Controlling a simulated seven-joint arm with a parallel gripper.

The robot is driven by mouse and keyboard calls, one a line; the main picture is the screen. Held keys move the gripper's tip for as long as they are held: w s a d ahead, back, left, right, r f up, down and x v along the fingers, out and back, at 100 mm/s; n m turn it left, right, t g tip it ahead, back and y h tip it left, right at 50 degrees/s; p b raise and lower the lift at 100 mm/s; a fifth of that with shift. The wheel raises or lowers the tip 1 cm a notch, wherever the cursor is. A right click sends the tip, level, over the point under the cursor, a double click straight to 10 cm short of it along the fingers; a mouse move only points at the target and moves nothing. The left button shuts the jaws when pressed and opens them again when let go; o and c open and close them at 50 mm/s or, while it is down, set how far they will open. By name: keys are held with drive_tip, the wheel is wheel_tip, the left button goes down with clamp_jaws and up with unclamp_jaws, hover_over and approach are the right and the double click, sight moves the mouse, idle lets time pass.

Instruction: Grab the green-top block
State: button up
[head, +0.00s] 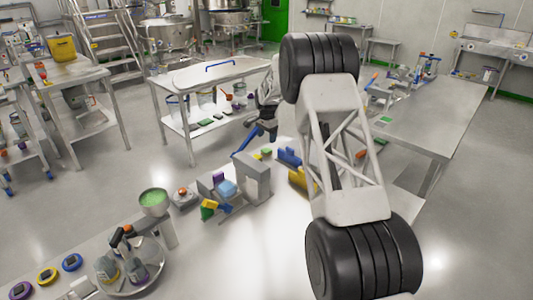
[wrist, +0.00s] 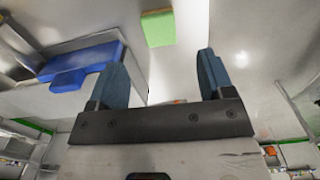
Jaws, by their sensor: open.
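The green-top block (wrist: 157,28) shows at the top of the wrist view, with a bright green face and a yellowish edge. It lies beyond my open gripper (wrist: 162,65), roughly between the lines of its two blue fingers and apart from them. Nothing is between the fingers. In the head view my gripper (head: 250,146) hangs over the far edge of the near bench, partly hidden by my arm. A small green patch (head: 266,152) shows just beside it, likely the same block. A green-and-yellow block (head: 209,208) also lies nearer on the bench.
A blue stepped block (wrist: 80,66) is left of the green-top block in the wrist view. In the head view, a grey bracket-shaped block (head: 255,178), blue blocks (head: 289,157) and a yellow block (head: 298,178) stand close by. A green-filled bowl (head: 154,202) is nearer left.

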sight(266, 149)
drive_tip(key=shift+f, duration=1.2)
drive_tip(key=shift+f, duration=0.15)
drive_tip(key=shift+f, duration=2.5)
drive_tip(key=c, duration=1)
drive_tip(key=shift+r, duration=0.1)
wheel_tip(266, 149, up, 10)
